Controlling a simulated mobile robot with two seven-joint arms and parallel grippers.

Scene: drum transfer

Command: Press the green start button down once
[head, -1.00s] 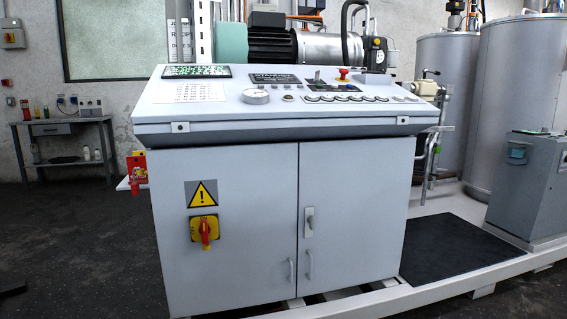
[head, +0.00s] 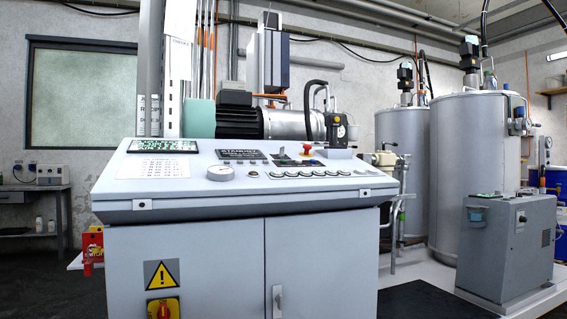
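The grey control console (head: 240,209) stands in front of me, its sloped top panel (head: 200,180) facing me. A row of small round buttons (head: 310,173) runs along the panel's front right, and a small round control (head: 254,173) sits beside the gauge. They are too small to tell which one is the green start button. A red mushroom button (head: 307,149) stands at the panel's upper right. Neither of my grippers shows in the head view.
A round gauge (head: 221,172) and a lit display (head: 162,146) are on the panel. A yellow-red rotary switch (head: 163,309) is on the cabinet front. Silver tanks (head: 469,170) and a grey unit (head: 507,250) stand at the right. A dark mat (head: 425,303) lies right of the console.

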